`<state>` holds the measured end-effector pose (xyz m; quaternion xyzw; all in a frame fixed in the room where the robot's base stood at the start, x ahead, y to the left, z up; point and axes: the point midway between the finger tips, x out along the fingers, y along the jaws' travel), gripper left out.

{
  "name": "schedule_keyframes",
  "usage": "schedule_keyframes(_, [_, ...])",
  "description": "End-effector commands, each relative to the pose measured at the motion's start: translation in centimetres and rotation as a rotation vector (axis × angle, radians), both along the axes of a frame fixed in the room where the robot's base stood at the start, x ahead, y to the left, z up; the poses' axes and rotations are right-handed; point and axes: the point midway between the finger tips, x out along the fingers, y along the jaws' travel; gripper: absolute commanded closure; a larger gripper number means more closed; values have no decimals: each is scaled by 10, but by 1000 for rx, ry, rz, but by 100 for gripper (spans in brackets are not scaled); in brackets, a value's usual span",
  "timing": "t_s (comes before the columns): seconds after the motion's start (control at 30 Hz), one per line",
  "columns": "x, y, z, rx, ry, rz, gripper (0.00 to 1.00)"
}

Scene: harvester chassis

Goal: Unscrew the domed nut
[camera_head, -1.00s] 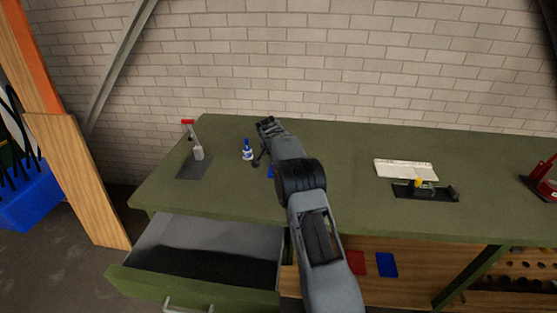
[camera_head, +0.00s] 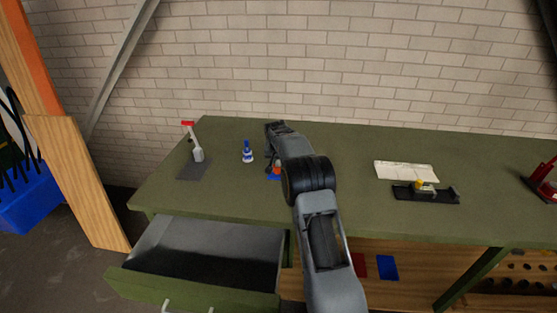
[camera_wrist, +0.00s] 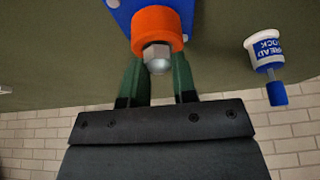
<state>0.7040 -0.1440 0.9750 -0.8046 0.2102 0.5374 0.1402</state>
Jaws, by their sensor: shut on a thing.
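The domed nut (camera_wrist: 157,60) is silver, with a hex body and rounded end. It sits against an orange collar (camera_wrist: 158,29) on a blue block (camera_wrist: 117,15) in the wrist view. My gripper (camera_wrist: 158,72) has its two green fingers on either side of the nut, shut on it. The fingertips reach the collar's edge, and their contact faces are partly hidden. In the head view my arm covers most of the fixture; only part of the blue block (camera_head: 273,177) and a bit of orange show.
A blue-and-white thread lock bottle (camera_head: 247,152) stands on the green bench left of my gripper; it also shows in the wrist view (camera_wrist: 268,54). A red-handled tool (camera_head: 196,148) is farther left. An open drawer (camera_head: 205,255) juts out below. A white-and-black item lies right.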

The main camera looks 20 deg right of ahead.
Motion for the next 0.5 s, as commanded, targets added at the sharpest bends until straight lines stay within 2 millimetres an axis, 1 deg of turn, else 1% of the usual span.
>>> schedule_keyframes(0.17, [0,0,0,0,1,1,100])
schedule_keyframes(0.23, [0,0,0,1,1,27,100])
schedule_keyframes(0.5, [0,-1,1,2,1,303,100])
